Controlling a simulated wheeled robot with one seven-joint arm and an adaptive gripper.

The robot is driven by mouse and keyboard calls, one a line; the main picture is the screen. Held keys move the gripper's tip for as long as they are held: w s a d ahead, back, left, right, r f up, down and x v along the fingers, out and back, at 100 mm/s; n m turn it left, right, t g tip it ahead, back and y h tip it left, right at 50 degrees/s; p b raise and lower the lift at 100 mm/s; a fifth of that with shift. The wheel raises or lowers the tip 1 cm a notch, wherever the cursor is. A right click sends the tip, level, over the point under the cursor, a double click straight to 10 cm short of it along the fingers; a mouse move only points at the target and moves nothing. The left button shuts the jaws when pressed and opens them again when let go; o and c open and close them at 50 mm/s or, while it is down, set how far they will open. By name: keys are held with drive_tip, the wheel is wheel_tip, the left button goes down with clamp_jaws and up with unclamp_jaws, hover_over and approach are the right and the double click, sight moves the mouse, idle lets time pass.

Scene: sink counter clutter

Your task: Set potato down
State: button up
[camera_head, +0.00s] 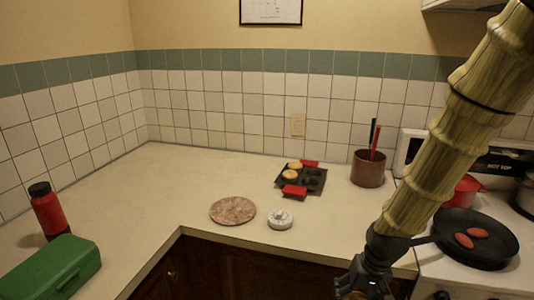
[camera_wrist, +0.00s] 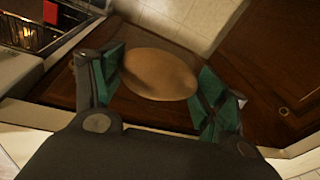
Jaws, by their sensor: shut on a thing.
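My gripper (camera_head: 363,280) is at the bottom of the head view, in front of the counter's front edge. In the wrist view my gripper (camera_wrist: 160,85) is shut on a brown oval potato (camera_wrist: 158,74), with a green-padded finger at each end of it. The potato is held in the air, with dark wooden cabinet fronts and pale surfaces behind it. The potato cannot be made out in the head view.
The counter (camera_head: 150,215) has free room at left and centre. A pan (camera_head: 462,250) with reddish pieces sits on the stove.

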drive_tip(key=w+a+f, duration=0.1)
drive_tip(key=a+f, duration=0.1)
drive_tip(key=f, duration=0.5)
drive_tip(key=w+a+f+n, duration=0.1)
drive_tip(key=w+a+f, duration=0.1)
drive_tip(key=f, duration=0.4)
drive_tip(key=shift+a+f+n, duration=0.25)
drive_tip(key=shift+f+n, duration=0.05)
drive_tip(key=shift+f, duration=0.1)
